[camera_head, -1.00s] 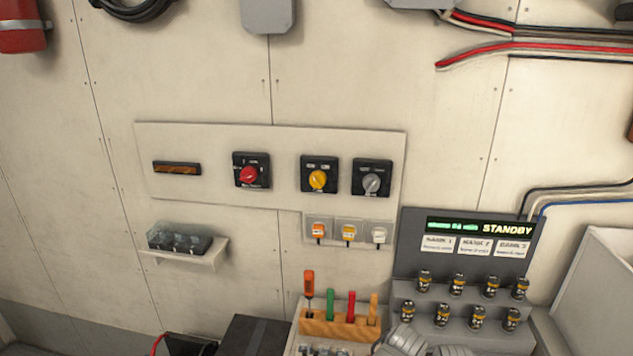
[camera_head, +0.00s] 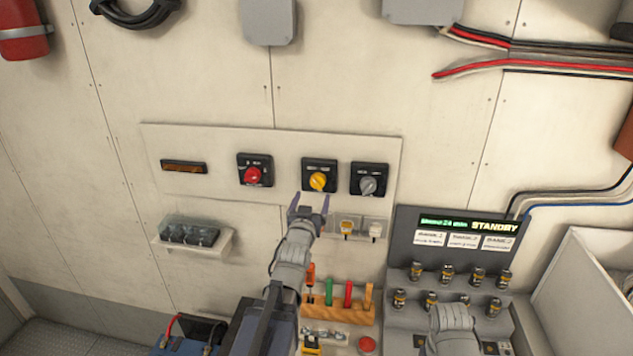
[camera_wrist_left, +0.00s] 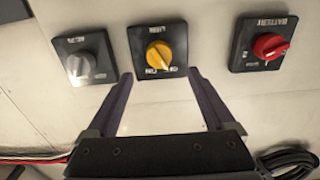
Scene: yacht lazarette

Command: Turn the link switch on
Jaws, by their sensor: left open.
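The link switch (camera_head: 318,176) is a yellow knob on a black square plate on the pale wall panel. It also shows in the left wrist view (camera_wrist_left: 160,56), with its lettering upside down and its pointer slanting down to the right. My left gripper (camera_head: 309,202) is open and empty, just below the switch in the head view. In the left wrist view its fingers (camera_wrist_left: 160,78) stand apart, one toward each side of the switch's near edge. They do not grip the knob. A grey part of my right arm shows at the bottom, but its gripper does not.
A red knob switch (camera_head: 252,171) is to the left and a grey one (camera_head: 369,180) close on the right. Tagged yellow and white items (camera_head: 347,227) hang below. A console (camera_head: 455,240) reading STANDBY and a tool rack (camera_head: 337,312) are lower down.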

